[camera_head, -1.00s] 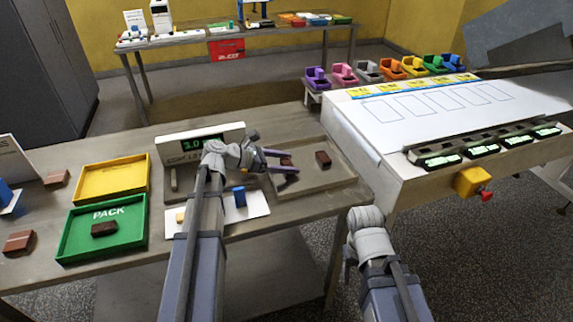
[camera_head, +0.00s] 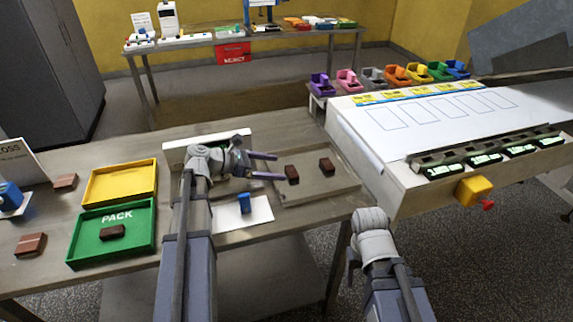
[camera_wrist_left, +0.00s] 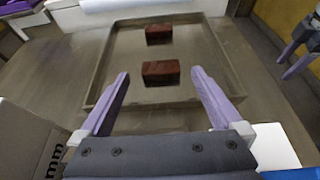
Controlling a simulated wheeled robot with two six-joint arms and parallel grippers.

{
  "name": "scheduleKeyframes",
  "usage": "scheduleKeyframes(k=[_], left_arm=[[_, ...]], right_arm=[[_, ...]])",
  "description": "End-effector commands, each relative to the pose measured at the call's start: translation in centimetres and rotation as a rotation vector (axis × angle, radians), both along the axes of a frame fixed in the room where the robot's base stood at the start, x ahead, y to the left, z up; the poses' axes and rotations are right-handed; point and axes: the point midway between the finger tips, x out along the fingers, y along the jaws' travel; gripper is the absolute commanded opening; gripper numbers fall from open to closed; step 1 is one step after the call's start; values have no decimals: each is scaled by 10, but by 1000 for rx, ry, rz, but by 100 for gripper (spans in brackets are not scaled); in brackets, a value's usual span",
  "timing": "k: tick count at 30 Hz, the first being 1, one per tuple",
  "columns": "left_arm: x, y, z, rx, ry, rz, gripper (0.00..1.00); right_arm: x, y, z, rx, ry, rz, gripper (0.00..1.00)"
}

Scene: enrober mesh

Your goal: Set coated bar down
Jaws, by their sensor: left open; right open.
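Two dark brown coated bars lie apart in a shallow grey-brown tray (camera_head: 345,185): the left bar (camera_head: 292,174) and the right bar (camera_head: 326,165). In the left wrist view the nearer bar (camera_wrist_left: 161,72) lies ahead of my fingertips and the farther bar (camera_wrist_left: 158,34) beyond it. My left gripper (camera_head: 277,167) is open and empty, its purple fingers reaching over the tray's left side, just short of the left bar. My right gripper (camera_wrist_left: 298,55) hangs right of the tray, partly shown in the left wrist view; its fingers are mostly hidden in the head view.
A green PACK tray (camera_head: 75,250) holds one dark bar (camera_head: 111,232). A yellow tray (camera_head: 105,198) behind it is empty. Brown bars (camera_head: 30,244) lie at the left. A blue item (camera_head: 244,202) stands on a white card before the display box (camera_head: 180,154). A white-topped bench (camera_head: 420,115) adjoins at right.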

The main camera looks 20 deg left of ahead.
Motion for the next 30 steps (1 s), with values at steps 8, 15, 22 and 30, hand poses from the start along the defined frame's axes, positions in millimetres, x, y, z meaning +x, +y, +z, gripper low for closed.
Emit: scheduleKeyframes(k=[8, 15, 22, 30], left_arm=[[-23, 35, 19, 0, 0, 1, 100], [-30, 44, 22, 1, -1, 0, 100], [-30, 44, 22, 0, 0, -1, 100], [-30, 44, 22, 0, 0, -1, 100]], right_arm=[[0, 0, 19, 0, 0, 0, 60], [0, 0, 22, 0, 0, 0, 60], [0, 0, 22, 0, 0, 0, 60], [0, 0, 22, 0, 0, 0, 60]])
